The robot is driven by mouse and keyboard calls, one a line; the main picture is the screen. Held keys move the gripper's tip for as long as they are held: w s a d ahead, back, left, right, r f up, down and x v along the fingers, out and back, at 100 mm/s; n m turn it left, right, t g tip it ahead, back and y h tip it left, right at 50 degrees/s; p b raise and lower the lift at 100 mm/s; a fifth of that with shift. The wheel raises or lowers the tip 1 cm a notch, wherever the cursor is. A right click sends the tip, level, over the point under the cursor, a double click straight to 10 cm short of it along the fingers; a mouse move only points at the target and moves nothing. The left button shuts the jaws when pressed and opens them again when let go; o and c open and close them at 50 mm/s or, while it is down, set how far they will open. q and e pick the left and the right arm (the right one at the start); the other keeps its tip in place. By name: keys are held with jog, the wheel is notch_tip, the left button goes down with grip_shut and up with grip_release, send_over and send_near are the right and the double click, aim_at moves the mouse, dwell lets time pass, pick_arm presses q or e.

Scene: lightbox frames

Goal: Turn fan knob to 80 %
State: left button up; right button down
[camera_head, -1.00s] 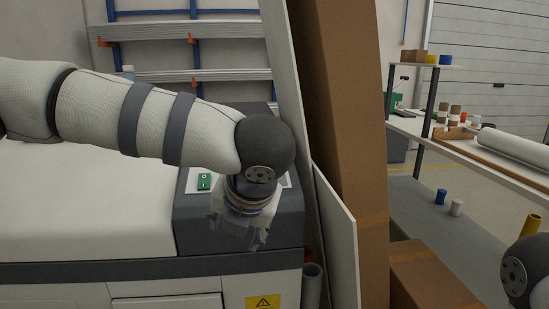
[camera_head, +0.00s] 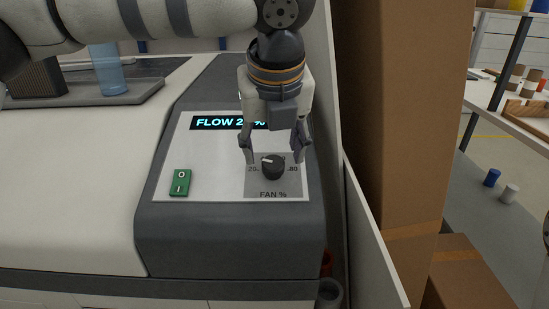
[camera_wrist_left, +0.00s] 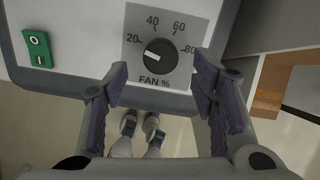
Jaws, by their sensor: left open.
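The fan knob (camera_head: 272,167) is a round black dial with a white pointer line, on a grey scale plate marked FAN %. In the left wrist view the knob (camera_wrist_left: 154,57) has its pointer towards the left, near the 20 mark; 40, 60 and 80 follow clockwise. My left gripper (camera_head: 274,158) points down at the knob, its open fingers either side of it in the head view. In the left wrist view the gripper (camera_wrist_left: 161,65) is open and empty, with no finger touching the knob. The display (camera_head: 228,122) reads FLOW 2-something, partly hidden by the gripper.
A green rocker switch (camera_head: 180,182) sits left of the knob on the same white panel. A white board (camera_head: 375,235) and tall cardboard boxes (camera_head: 418,120) stand close on the right. A blue translucent cup (camera_head: 107,68) stands on the machine's top at back left.

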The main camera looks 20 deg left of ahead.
aim_at(273, 162)
pick_arm(q)
jog(key=shift+x, duration=2.25)
jog(key=c, duration=1.2)
jog(key=shift+o, duration=0.2)
